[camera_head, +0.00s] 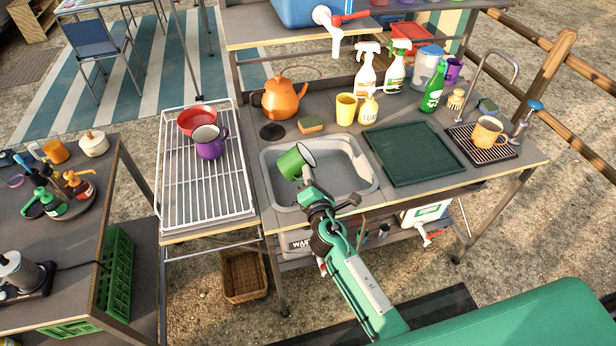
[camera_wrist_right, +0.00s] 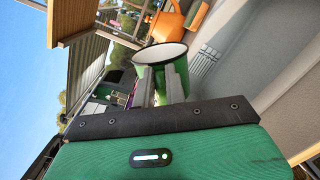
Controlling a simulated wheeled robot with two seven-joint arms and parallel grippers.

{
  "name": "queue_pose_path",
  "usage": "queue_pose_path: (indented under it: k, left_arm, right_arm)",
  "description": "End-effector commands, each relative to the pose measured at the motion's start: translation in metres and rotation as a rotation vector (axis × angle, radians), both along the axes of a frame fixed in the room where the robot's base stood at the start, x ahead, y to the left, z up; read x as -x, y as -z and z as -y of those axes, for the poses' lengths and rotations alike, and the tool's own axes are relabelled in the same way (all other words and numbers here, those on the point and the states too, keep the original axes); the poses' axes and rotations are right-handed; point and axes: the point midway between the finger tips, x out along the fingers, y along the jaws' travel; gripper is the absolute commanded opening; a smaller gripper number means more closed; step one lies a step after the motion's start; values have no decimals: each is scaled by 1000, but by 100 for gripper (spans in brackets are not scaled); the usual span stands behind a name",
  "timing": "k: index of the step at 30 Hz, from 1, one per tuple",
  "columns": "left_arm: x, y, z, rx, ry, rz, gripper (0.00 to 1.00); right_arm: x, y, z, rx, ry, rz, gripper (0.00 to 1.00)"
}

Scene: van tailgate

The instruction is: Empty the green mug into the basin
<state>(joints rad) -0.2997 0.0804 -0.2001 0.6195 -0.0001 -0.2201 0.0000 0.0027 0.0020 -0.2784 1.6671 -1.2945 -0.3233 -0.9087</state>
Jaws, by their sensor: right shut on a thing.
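The green mug (camera_head: 290,164) is held above the left part of the grey basin (camera_head: 342,179). It is tilted, with its white-lined mouth facing right in the head view. My right gripper (camera_head: 305,183) is shut on the mug. My left gripper is not in view.
A white wire rack (camera_head: 172,188) with a purple mug (camera_head: 209,150) and red bowl (camera_head: 196,119) stands left. A dark green tray (camera_head: 412,152) lies right of the basin. An orange kettle (camera_head: 281,99), sponge (camera_head: 310,123) and yellow cup (camera_head: 346,108) stand behind.

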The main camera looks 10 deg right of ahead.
Motion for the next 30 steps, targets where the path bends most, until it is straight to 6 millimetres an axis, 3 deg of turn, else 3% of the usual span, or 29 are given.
queue_pose_path:
  k: [4,7,18,24,30]
  left_arm:
    - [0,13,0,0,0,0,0]
    - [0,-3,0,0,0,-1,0]
    - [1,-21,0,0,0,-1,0]
    - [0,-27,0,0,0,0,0]
    - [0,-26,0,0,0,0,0]
  right_arm:
    - [0,13,3,-151,0,-4,0]
    - [0,-1,10,-308,1,-10,0]
    - [-1,-7,32,-817,1,-27,0]
    - [-1,-7,39,-974,0,-32,0]
    - [-1,-5,40,-996,0,-33,0]
